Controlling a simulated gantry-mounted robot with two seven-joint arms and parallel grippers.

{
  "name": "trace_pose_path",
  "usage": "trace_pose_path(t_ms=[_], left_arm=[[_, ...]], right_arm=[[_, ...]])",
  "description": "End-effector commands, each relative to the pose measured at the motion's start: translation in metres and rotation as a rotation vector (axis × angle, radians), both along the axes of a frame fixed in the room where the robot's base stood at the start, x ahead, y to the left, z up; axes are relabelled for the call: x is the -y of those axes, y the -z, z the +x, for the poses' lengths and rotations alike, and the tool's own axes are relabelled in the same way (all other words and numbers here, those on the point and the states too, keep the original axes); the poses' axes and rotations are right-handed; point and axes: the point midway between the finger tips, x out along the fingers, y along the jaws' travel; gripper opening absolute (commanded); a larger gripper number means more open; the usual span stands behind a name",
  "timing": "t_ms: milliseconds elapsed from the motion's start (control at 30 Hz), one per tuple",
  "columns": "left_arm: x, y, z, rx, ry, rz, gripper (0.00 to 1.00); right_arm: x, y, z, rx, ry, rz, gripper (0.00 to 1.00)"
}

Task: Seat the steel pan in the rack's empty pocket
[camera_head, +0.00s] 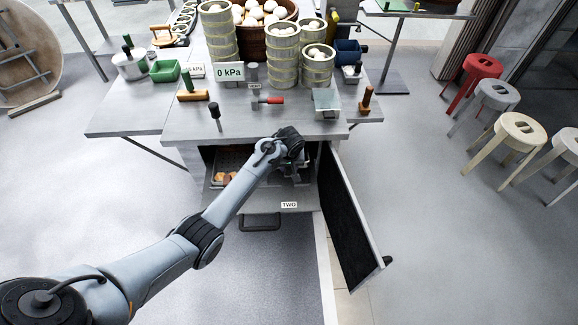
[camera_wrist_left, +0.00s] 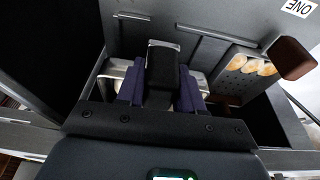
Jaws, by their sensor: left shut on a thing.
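My left gripper (camera_head: 292,172) reaches into the open front compartment of the steel cart. In the left wrist view its purple-padded fingers (camera_wrist_left: 160,92) are closed on a black block-like part, which looks like the handle of the steel pan. Shiny steel of the pan (camera_wrist_left: 116,71) shows on both sides of the fingers; most of it is hidden by the gripper. The rack's empty pocket cannot be made out clearly. A perforated steel tray (camera_wrist_left: 246,66) with orange-brown food is beside it and also shows in the head view (camera_head: 222,180). My right gripper is not in view.
The cart door (camera_head: 345,220) stands open to the right of the compartment. A wooden knob (camera_wrist_left: 290,58) is close to the tray. The worktop (camera_head: 180,122) above holds steamer towers (camera_head: 283,58), a red-handled tool (camera_head: 268,101) and a steel box (camera_head: 326,102).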

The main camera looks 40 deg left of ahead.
Motion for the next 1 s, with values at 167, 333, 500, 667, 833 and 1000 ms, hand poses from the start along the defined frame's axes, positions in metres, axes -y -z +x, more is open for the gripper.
trace_pose_path(t_ms=[167,333,500,667,833,1000], left_arm=[[0.0,-0.001,0.0,0.001,0.0,0.0,0.0],[0.0,-0.001,0.0,0.001,0.0,0.0,0.0],[0.0,-0.002,0.0,0.002,0.0,0.001,0.0],[0.001,-0.002,-0.001,0.003,0.0,0.003,0.0],[0.001,0.017,0.0,0.004,-0.001,0.002,0.0],[0.001,0.031,0.0,0.003,0.0,0.003,0.0]], right_arm=[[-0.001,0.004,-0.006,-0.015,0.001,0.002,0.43],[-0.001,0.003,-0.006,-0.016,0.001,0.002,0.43],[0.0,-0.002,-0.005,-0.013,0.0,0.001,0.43],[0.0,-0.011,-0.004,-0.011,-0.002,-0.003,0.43],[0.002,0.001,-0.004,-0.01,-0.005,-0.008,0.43],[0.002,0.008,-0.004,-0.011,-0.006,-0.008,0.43]])
